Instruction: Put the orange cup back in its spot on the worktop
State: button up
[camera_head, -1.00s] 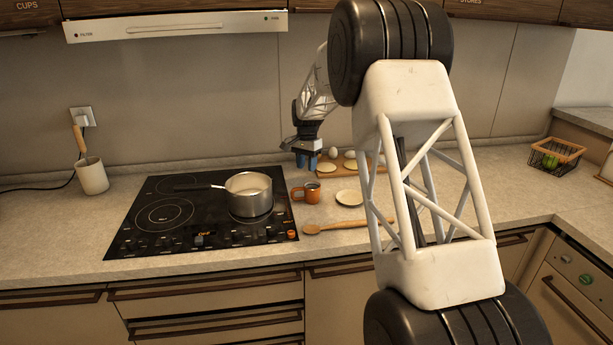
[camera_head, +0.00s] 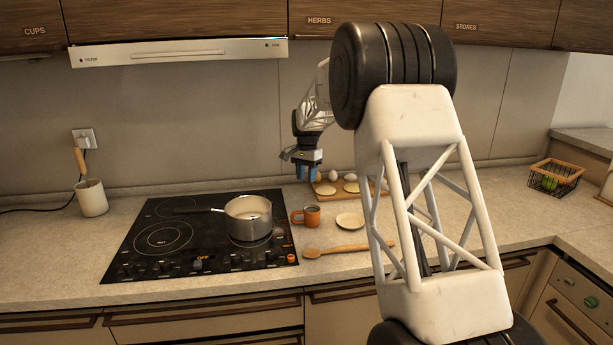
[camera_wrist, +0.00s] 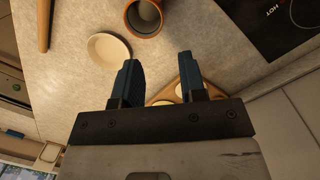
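The orange cup (camera_head: 307,216) stands upright on the worktop (camera_head: 70,255), just right of the cooktop, with its handle toward the cooktop. In the wrist view the cup (camera_wrist: 143,18) shows from above at the top edge, its inside dark. My gripper (camera_head: 306,172) is above the worktop behind the cup, fingers pointing down. In the wrist view its two blue fingers (camera_wrist: 160,80) are apart with nothing between them. The gripper is not touching the cup. A small pale dish (camera_head: 350,220) lies right of the cup.
A pot (camera_head: 248,218) stands on the black cooktop (camera_head: 150,262). A wooden spoon (camera_head: 345,249) lies in front of the dish. A wooden board (camera_head: 328,197) with eggs and pale rounds is behind the cup. A utensil crock (camera_head: 92,199) and wire basket (camera_head: 548,184) stand farther off.

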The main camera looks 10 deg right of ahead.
jog(key=s+r+n+t, duration=0.1)
jog(key=s+r, duration=0.3)
jog(key=s, duration=0.6)
jog(key=s+r+n, duration=0.2)
jog(key=s+r, duration=0.2)
jog(key=s, duration=0.6)
jog(key=s+r+n+t, duration=0.1)
jog(key=s+r, duration=0.4)
jog(key=s, duration=0.6)
jog(key=s+f+n+t, duration=0.1)
jog(key=s+f, duration=0.3)
jog(key=s, duration=1.3)
jog(key=s+f+n, duration=0.3)
jog(key=s+f, duration=0.1)
jog(key=s, duration=1.3)
jog(key=shift+n+t, duration=0.3)
jog(key=shift+t, duration=0.1)
